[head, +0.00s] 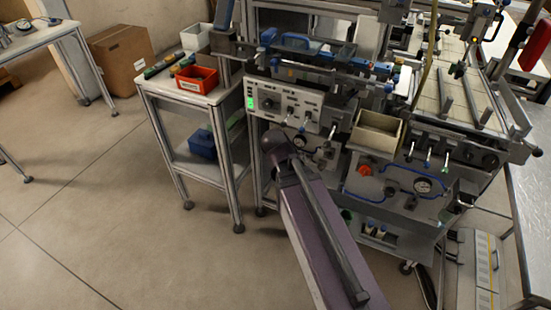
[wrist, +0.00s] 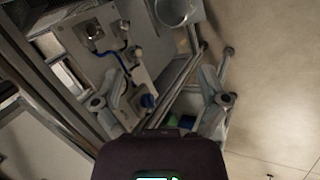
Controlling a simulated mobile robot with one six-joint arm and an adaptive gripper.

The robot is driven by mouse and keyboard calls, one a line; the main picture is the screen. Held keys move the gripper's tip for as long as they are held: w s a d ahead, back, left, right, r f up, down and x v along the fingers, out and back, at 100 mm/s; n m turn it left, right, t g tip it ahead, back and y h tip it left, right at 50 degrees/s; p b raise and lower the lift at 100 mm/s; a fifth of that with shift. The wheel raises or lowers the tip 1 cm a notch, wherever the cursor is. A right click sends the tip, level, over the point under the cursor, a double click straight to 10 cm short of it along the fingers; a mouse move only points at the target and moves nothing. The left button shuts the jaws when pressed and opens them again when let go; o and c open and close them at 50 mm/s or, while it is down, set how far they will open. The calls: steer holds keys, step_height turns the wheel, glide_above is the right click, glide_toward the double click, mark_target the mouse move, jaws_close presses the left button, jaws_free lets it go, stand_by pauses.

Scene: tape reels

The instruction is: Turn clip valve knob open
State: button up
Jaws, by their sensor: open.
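Nothing is between the fingertips that I can tell is held. In the head view my arm hides part of the lower panel, and my gripper is not visible there. A red knob (head: 364,170) shows on the right-hand panel.
A control panel (head: 290,103) with switches stands above my arm in the head view. A side table (head: 183,98) carries a red bin (head: 197,79). A beige tray (head: 377,132) juts out right.

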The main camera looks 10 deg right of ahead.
steer(key=w+a+f+n+t+h+b, duration=0.2)
steer(key=w+f+n+t+h+b, duration=0.4)
steer(key=b, duration=0.7)
steer(key=w+a+f+n+t+b, duration=0.5)
steer(key=a+n+b, duration=0.4)
steer(key=n+b, duration=0.4)
steer(key=shift+w+f+n+t+y, duration=0.3)
steer(key=shift+w+f+n+t, duration=0.1)
steer(key=shift+n+t, duration=0.1)
steer(key=shift+d, duration=0.1)
steer(key=x, duration=1.3)
steer(key=shift+w+d, duration=0.25)
steer(key=c, duration=1.1)
steer(key=shift+d, duration=0.15)
steer(key=shift+c, duration=0.2)
